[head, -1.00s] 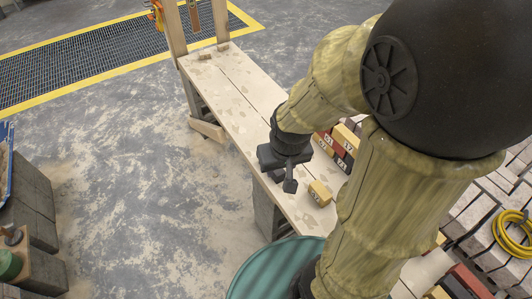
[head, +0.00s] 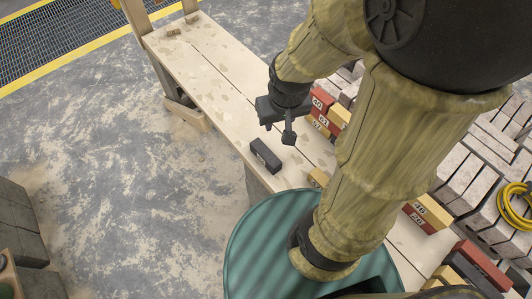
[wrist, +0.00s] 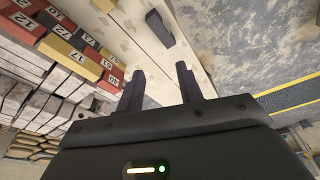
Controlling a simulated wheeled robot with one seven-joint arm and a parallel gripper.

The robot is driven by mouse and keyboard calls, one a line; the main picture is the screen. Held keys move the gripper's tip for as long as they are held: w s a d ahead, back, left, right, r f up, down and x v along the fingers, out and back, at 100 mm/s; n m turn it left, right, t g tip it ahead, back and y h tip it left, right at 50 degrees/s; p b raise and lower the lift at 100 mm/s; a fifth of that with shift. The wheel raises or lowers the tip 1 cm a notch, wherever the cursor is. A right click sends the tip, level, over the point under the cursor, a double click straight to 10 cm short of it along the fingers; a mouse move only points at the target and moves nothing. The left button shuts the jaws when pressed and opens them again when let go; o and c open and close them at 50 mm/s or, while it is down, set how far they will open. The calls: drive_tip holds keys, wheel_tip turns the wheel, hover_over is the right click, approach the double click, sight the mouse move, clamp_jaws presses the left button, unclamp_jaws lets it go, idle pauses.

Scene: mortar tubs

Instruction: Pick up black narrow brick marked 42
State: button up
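A black narrow brick (head: 265,156) lies alone on the pale plank bench near its left edge.
The plank bench (head: 205,85) is mostly clear toward its far end. Grey pavers (head: 485,150) lie right.

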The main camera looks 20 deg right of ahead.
drive_tip(key=o, duration=0.5)
drive_tip(key=shift+f, duration=0.15)
drive_tip(key=shift+o, duration=0.7)
drive_tip(key=w+f+n+g+b, duration=0.1)
drive_tip(key=w+f+b, duration=0.3)
drive_tip(key=f, duration=0.5)
drive_tip(key=w+f+n+g+b, duration=0.1)
drive_tip(key=w+f+n+b, duration=0.2)
drive_tip(key=w+f+b, duration=0.2)
wheel_tip(320, 180, down, 4)
drive_tip(key=w, duration=0.2)
drive_tip(key=shift+w+r+g, duration=0.15)
drive_tip(key=shift+w+g, duration=0.15)
drive_tip(key=shift+w, duration=0.05)
drive_tip(key=shift+w+a+n, duration=0.1)
drive_tip(key=shift+a+n, duration=0.05)
drive_tip(key=shift+n, duration=0.15)
drive_tip(key=b, duration=0.3)
hover_over(265, 152)
wheel_tip(265, 152, down, 11)
drive_tip(key=shift+w+a+f, duration=0.1)
drive_tip(key=shift+a, duration=0.05)
drive_tip(key=shift+f, duration=0.5)
drive_tip(key=shift+d, duration=0.2)
